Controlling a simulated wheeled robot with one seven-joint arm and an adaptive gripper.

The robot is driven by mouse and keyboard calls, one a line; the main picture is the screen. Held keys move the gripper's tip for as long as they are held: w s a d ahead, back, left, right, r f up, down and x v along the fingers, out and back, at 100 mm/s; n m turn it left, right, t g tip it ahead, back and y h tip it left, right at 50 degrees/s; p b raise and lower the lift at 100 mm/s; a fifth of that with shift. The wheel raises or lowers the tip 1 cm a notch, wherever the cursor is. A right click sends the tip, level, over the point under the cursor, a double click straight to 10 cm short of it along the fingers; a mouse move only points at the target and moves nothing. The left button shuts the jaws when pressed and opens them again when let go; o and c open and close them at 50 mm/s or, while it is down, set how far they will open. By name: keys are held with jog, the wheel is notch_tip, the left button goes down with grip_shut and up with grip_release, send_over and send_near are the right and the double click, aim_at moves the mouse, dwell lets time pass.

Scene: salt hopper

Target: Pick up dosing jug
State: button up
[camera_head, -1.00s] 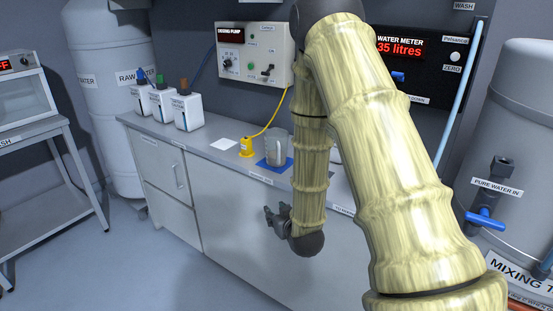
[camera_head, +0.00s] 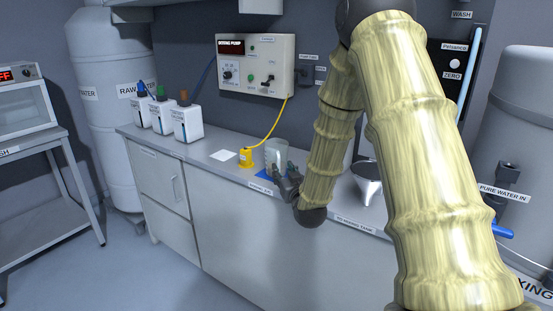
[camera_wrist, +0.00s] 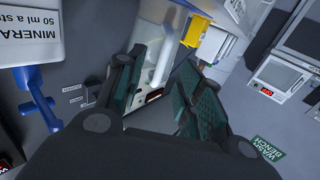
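The dosing jug (camera_head: 276,153) is a clear, greyish cup.
Several white bottles (camera_head: 187,122) are farther left. The dosing pump box (camera_head: 255,66) is on the wall.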

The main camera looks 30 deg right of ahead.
aim_at(279, 166)
jog(key=shift+p+x, duration=0.6)
jog(key=shift+x, duration=2.05)
jog(key=shift+a+f, duration=0.1)
grip_shut()
